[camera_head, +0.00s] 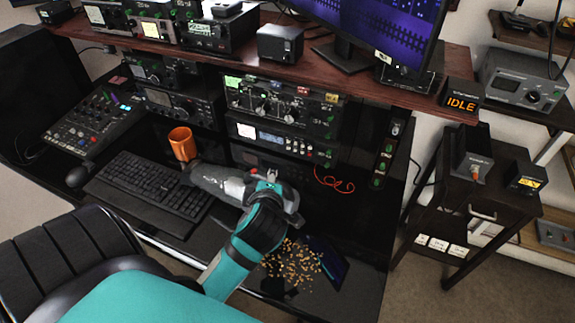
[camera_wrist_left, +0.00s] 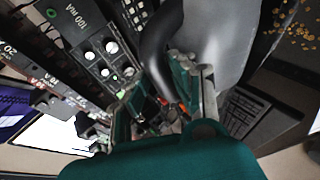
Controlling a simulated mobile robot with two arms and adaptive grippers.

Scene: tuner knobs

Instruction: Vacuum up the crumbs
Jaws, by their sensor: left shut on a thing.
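A handheld vacuum (camera_head: 220,183) with a grey and black body is above the desk, between the keyboard and the radio rack. My left gripper (camera_head: 270,187) is shut on it. In the left wrist view, the vacuum's grey body (camera_wrist_left: 218,35) and dark handle show at the fingers of my left gripper (camera_wrist_left: 165,90). Several tan crumbs (camera_head: 291,265) lie scattered on the desk's front right part, below and to the right of the gripper. They also show at the top right of the left wrist view (camera_wrist_left: 297,30). My right gripper is not in view.
An orange mug (camera_head: 182,144) stands close to the vacuum's left end. A black keyboard (camera_head: 150,190) and a mouse (camera_head: 77,176) lie to the left. A dark tablet-like panel (camera_head: 328,262) lies beside the crumbs. Radio equipment (camera_head: 280,105) lines the back under a shelf (camera_head: 350,75).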

